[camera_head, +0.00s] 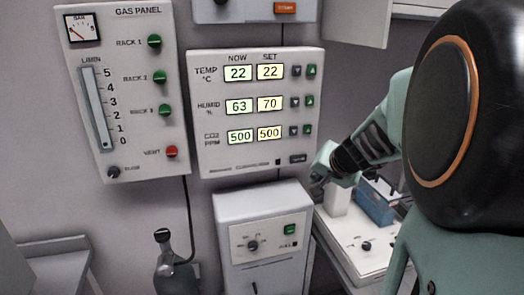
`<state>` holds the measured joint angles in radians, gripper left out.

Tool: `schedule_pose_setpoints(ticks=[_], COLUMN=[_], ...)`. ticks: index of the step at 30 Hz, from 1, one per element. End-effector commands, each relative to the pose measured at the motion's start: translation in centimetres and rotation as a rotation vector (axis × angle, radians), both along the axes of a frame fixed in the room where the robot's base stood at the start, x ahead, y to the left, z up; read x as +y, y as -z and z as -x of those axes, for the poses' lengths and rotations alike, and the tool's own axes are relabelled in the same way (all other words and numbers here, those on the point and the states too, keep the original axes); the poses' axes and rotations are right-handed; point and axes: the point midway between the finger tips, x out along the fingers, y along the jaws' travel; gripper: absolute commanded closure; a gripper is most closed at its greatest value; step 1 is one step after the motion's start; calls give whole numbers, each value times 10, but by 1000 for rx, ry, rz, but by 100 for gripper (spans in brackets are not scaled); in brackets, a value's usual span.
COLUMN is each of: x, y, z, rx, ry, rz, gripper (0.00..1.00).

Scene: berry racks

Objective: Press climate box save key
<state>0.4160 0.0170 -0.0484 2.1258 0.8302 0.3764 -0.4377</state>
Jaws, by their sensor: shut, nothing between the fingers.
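The climate box (218,160) is a white panel on the wall in the middle of the head view. Its rows read TEMP now 22, set 22; HUMID now 63, set 70; CO2 now 500, set 500. Each row has a dark down key and a green up key. A small dark key (297,159) sits at its lower right corner; its label is too small to read, so I cannot confirm it is the save key. My gripper (317,186) is shut and empty, just below and right of that corner. Its tips are small and dark, and contact cannot be told.
The gas panel (120,100) with green knobs and a red vent knob hangs at left. A white unit (262,215) with a dial and green button stands below the climate box. A bench (345,240) holds a blue box (376,204) at right. A grey bottle (172,270) stands lower left.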

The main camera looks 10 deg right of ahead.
Motion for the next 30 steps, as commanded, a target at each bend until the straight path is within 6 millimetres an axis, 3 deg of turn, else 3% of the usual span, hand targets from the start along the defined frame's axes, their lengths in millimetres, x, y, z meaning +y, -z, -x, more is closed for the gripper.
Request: schedule_pose_setpoints(ticks=[16,30], x=[0,3], y=[1,0], z=[-4,-64], rx=[4,4], ry=[-3,-4], rz=[1,-1], gripper=[100,100])
